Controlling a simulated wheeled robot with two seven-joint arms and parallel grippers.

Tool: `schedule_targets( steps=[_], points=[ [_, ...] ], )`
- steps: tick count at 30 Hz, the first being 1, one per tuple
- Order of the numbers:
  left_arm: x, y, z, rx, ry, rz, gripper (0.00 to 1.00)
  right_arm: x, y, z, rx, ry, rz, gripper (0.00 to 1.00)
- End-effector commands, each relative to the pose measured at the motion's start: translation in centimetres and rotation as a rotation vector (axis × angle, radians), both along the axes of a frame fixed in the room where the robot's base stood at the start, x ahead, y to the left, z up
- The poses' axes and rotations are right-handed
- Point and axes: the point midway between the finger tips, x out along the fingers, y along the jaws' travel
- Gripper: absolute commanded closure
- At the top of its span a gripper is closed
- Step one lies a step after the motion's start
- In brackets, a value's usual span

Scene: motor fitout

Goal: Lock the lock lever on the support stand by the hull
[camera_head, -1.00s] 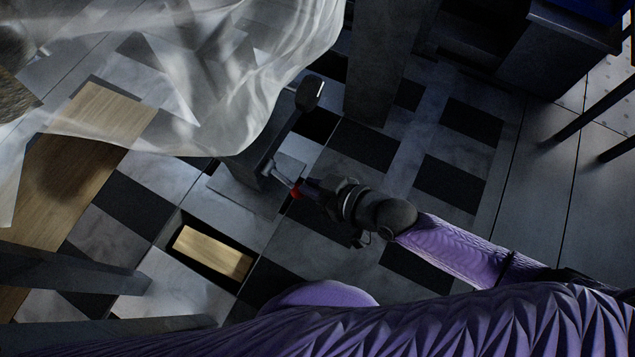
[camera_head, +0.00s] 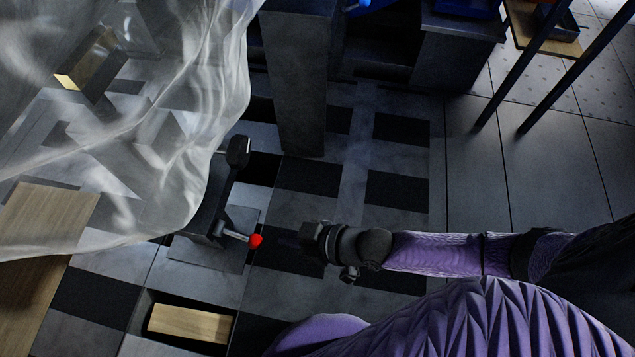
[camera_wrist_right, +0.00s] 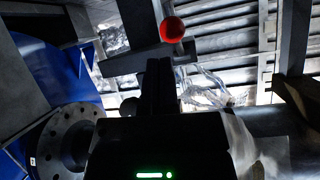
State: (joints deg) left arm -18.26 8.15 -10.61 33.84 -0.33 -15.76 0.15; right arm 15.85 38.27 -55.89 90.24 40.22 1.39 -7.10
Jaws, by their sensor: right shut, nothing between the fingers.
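The support stand (camera_head: 212,195) is a dark post on a flat grey base plate (camera_head: 240,219), beside the sheet-draped hull. Its lock lever (camera_head: 236,236) is a thin pale rod with a red ball knob (camera_head: 256,241), pointing right and slightly down in the head view. My right gripper (camera_head: 287,242) is just right of the knob, pointing at it, with a small gap. Its dark fingers are hard to make out against the floor. In the right wrist view the fingers (camera_wrist_right: 158,75) are together and empty, with the red knob (camera_wrist_right: 172,28) beyond their tips. My left gripper is out of view.
A translucent sheet (camera_head: 150,150) hangs over the left side, close to the stand. A wooden block (camera_head: 190,324) sits in a dark recess in the floor below the stand. A dark pillar (camera_head: 298,90) rises behind. The checkered floor right of the stand is open.

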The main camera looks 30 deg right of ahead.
Motion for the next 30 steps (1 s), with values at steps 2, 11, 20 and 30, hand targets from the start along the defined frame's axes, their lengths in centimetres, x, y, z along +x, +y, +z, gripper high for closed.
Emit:
schedule_targets(
  steps=[2,11,20,30],
  points=[
    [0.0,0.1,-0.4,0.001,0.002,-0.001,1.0,-1.0,-1.2,-1.2,-0.004,0.001,0.001,1.0],
    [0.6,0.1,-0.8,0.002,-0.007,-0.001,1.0,-2.7,-3.3,-2.6,0.002,-0.004,-0.001,1.0],
    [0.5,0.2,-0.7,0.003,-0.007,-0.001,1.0,-2.7,-3.3,-2.5,0.004,-0.006,-0.001,1.0],
    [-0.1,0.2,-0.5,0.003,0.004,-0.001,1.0,-6.0,-8.2,-10.8,-0.243,0.167,-0.163,1.0]
  ],
)
